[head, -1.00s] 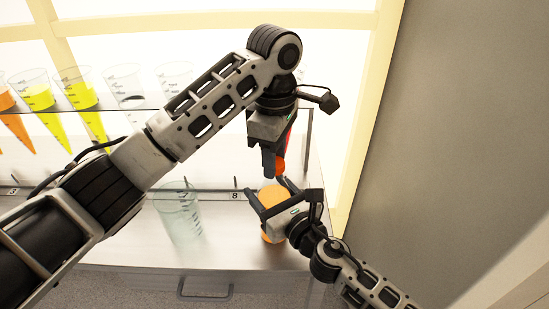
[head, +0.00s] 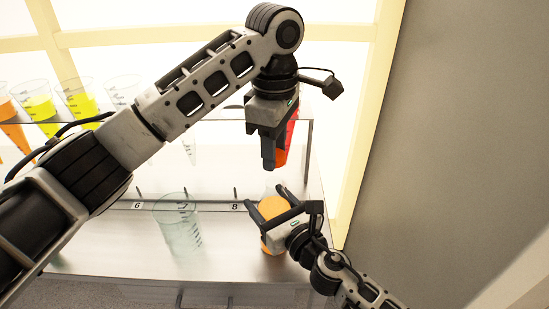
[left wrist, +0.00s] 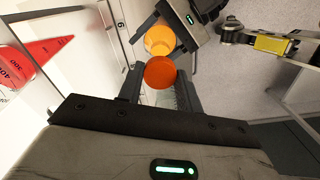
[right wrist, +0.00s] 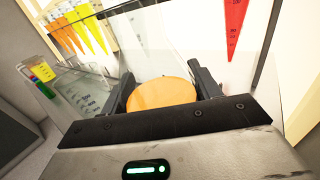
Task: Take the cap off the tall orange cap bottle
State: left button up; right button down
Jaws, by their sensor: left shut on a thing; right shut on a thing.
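My left gripper (head: 268,163) is shut on a round orange-red cap (left wrist: 160,72), seen between its fingers in the left wrist view. It is above the bottle, with a visible gap in the head view. The bottle (head: 273,212), clear with orange juice in it, stands at the right end of the shelf's lower level. My right gripper (head: 268,201) is shut around it from the front right. The orange content of the bottle also shows between the fingers in the right wrist view (right wrist: 162,94). No cap shows on the bottle there.
A clear empty beaker (head: 178,228) stands left of the bottle on the metal shelf (head: 130,255). Cone-shaped vessels with yellow (head: 80,103) and orange liquid hang in the upper rack at left. A red cone (head: 291,130) hangs behind my left gripper. A grey wall is at right.

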jog(key=shift+c, duration=1.3)
grip_release()
